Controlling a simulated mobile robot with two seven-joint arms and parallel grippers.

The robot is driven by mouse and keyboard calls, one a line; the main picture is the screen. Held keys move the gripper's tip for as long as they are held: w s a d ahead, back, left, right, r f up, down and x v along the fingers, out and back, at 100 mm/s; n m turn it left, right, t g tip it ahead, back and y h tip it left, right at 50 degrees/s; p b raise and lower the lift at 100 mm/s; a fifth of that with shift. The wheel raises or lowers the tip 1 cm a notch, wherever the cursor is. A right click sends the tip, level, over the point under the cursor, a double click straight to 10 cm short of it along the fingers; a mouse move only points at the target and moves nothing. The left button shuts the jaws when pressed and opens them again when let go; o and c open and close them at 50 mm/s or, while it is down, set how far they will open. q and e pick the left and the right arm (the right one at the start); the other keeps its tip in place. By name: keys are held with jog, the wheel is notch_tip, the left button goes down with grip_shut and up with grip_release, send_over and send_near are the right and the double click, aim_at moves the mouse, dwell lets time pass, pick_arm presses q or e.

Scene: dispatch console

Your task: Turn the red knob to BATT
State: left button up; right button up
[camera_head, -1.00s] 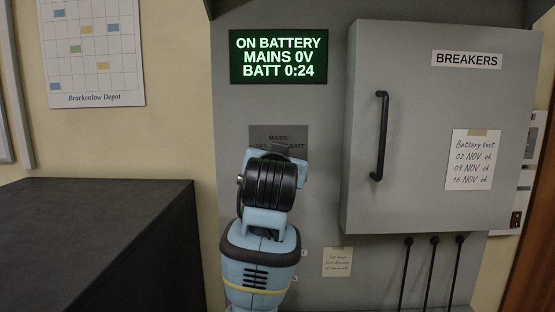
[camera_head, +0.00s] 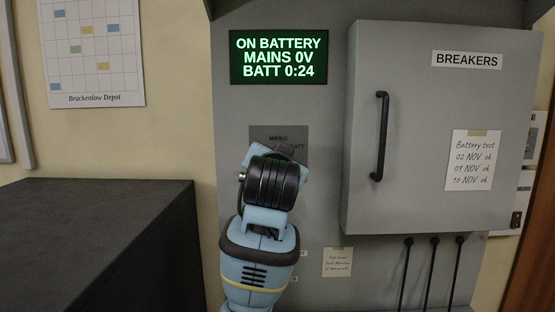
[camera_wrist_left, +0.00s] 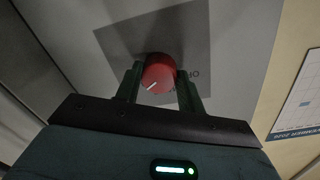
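The red knob (camera_wrist_left: 159,73) shows in the left wrist view, standing on a grey plate (camera_wrist_left: 115,38). Its white pointer line points down and left in that picture, away from the upside-down lettering seen at its right. My left gripper (camera_wrist_left: 160,84) has one finger on each side of the knob, close against it. In the head view my left gripper (camera_head: 272,180) covers the knob. The top of the grey plate (camera_head: 262,133) shows there, with MAINS and part of BATT legible. The BATT mark is hidden in the wrist view. My right gripper is in neither view.
The green display (camera_head: 278,57) reads ON BATTERY, MAINS 0V, BATT 0:24. A breaker cabinet (camera_head: 415,100) with a black handle (camera_head: 380,135) stands out to the right. A dark box-like surface (camera_head: 90,230) is at lower left.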

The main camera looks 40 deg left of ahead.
pick_arm(q)
jog(key=o, duration=0.4)
jog(key=shift+o, duration=0.2)
jog(key=v, duration=0.7)
jog(key=shift+s+d, duration=0.3)
